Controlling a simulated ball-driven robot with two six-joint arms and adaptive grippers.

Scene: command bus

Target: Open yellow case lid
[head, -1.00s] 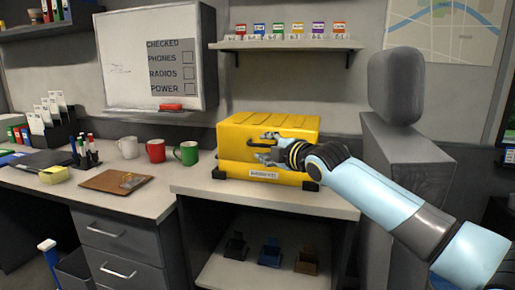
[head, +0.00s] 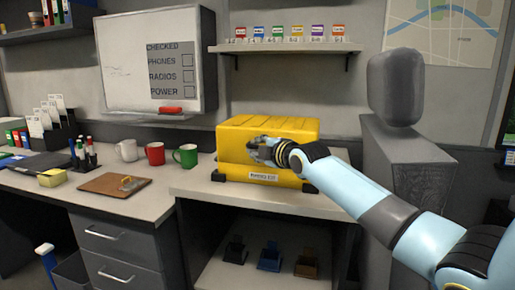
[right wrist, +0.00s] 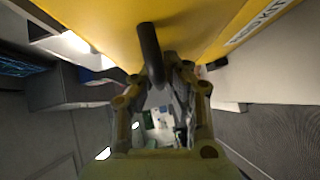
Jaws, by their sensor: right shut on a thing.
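The yellow case (head: 236,150) stands on the grey counter in the middle of the head view, with its ribbed lid (head: 270,124) down. A white label (head: 264,177) is on its front. My right gripper (head: 262,150) is at the front of the case, in front of the lid's lower part, and hides the handle there. In the right wrist view the dark handle (right wrist: 150,50) stands out from the yellow front, and my right gripper (right wrist: 160,75) is shut on it. My left gripper is not in view.
White, red and green (head: 186,155) mugs stand to the left of the case. A clipboard (head: 114,185) lies on the desk. A shelf (head: 288,47) with small coloured tags is above. A tall grey seat-like block (head: 405,165) stands to the right, behind my arm.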

